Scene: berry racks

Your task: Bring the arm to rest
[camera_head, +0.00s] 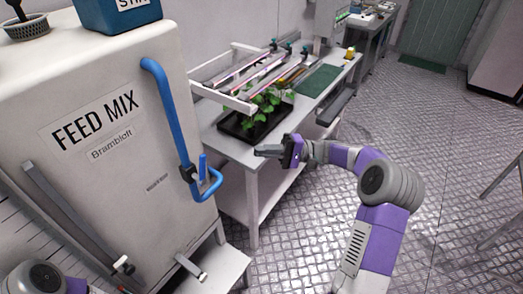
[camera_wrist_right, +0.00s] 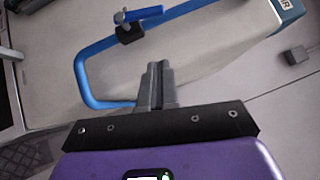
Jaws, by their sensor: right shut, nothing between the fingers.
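My right gripper (camera_head: 270,151) is shut and empty in the head view, held in the air in front of the near edge of the bench, with its fingers pointing left toward the tank. In the right wrist view the two fingers of the right gripper (camera_wrist_right: 155,72) are together with nothing between them. My purple and grey right arm reaches in from the lower right. At the lower left of the head view a small part of my left arm shows, but the left gripper is out of sight.
A white "FEED MIX" tank (camera_head: 110,165) with a blue pipe (camera_head: 172,110) stands at left; the pipe also shows in the right wrist view (camera_wrist_right: 82,75). A black tray (camera_head: 238,130) of green plants sits on the white bench (camera_head: 225,146).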

